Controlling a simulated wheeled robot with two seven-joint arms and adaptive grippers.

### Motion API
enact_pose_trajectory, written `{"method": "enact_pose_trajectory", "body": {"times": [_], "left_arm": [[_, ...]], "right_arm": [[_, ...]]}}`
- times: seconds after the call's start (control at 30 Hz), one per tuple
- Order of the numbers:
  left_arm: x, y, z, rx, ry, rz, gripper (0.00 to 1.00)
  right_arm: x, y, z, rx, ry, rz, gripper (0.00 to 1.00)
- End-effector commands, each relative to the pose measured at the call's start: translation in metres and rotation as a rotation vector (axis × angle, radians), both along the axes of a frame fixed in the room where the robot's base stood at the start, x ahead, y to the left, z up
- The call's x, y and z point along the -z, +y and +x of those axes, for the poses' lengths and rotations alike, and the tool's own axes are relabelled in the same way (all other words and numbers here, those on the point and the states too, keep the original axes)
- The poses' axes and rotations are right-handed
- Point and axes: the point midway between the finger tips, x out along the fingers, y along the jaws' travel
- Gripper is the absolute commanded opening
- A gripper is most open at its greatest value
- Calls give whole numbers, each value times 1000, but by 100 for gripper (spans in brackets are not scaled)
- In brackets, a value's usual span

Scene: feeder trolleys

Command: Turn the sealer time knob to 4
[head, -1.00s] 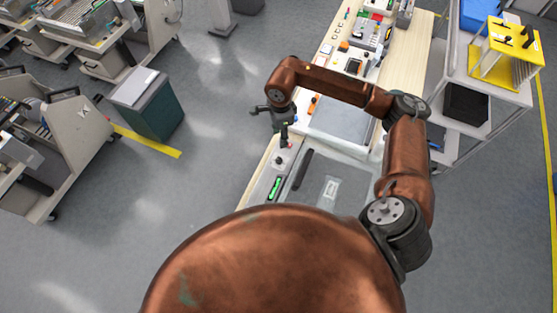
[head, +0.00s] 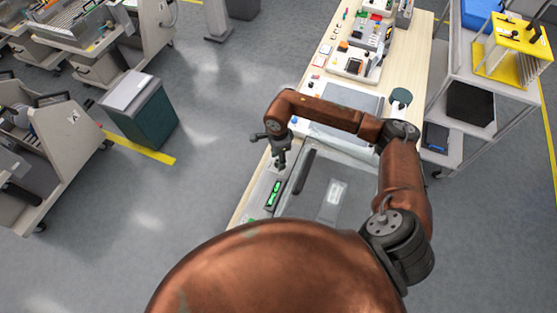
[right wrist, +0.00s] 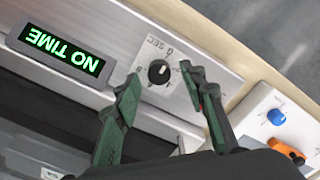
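The sealer time knob (right wrist: 158,73) is a small round black knob with a white mark, on the sealer's pale panel (right wrist: 205,57). A "0 SEC" label and scale figures are printed around it. The sealer's display (right wrist: 61,51) reads "NO TIME" in green, upside down in the right wrist view; it also glows in the head view (head: 273,194). My right gripper (right wrist: 160,74) is open, its dark green fingertips on either side of the knob, with gaps visible. In the head view my right gripper (head: 280,163) covers the knob. My left gripper is out of view.
The sealer's grey lid (head: 335,185) lies beside the panel. A blue knob (right wrist: 276,116) and an orange part (right wrist: 287,151) are right of my fingers. Several devices stand farther along the bench.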

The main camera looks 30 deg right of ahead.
Motion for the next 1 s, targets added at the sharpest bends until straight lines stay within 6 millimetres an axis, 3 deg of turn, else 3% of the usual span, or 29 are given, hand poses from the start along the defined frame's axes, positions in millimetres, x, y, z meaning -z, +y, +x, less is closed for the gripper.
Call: {"method": "enact_pose_trajectory", "body": {"times": [0.2,0.43,1.0], "left_arm": [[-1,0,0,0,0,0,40],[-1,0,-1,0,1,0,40],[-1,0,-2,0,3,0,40]], "right_arm": [[14,0,0,-1,0,0,38],[15,0,0,-1,0,0,38],[14,0,0,-1,0,0,0]]}}
